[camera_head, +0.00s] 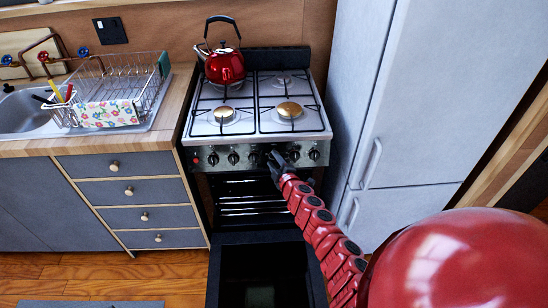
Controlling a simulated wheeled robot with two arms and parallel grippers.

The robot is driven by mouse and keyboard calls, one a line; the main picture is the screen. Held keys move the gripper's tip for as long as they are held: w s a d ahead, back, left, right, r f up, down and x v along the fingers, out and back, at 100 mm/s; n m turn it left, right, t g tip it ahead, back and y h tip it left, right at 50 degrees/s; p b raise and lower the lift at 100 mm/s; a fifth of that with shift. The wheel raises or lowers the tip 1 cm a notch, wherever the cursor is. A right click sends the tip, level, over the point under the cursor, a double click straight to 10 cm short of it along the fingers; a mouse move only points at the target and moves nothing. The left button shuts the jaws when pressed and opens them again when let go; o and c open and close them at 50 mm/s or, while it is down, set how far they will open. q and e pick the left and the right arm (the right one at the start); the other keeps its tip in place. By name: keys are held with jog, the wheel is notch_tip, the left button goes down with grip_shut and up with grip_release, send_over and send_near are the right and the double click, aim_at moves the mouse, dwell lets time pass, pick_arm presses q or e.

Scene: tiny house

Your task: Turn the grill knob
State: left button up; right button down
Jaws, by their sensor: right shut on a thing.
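The stove's front panel (222,158) carries a row of several black knobs, with a small red one at its left end. My right arm reaches in from the lower right, and my right gripper (275,158) is at the panel, right of the middle. It is shut on a knob there, which the dark fingers mostly hide, so I cannot tell how far it is turned or which one is the grill knob. Another black knob (314,155) shows to the right of the gripper. My left gripper is not in view.
The oven door (228,278) hangs open below the panel, with racks (238,206) inside. A red kettle (224,67) stands on the back left of the hob. A grey fridge (420,80) is close on the right. Drawers (128,165) and a dish rack (120,80) are left.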

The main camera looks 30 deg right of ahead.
jog(key=shift+d, duration=0.1)
dwell(0.4)
jog(key=shift+c, duration=2.1)
grip_release()
jog(key=shift+f, duration=0.1)
jog(key=shift+s, duration=0.15)
jog(key=shift+s, duration=0.55)
jog(key=v, duration=1.6)
jog(key=shift+b, duration=0.4)
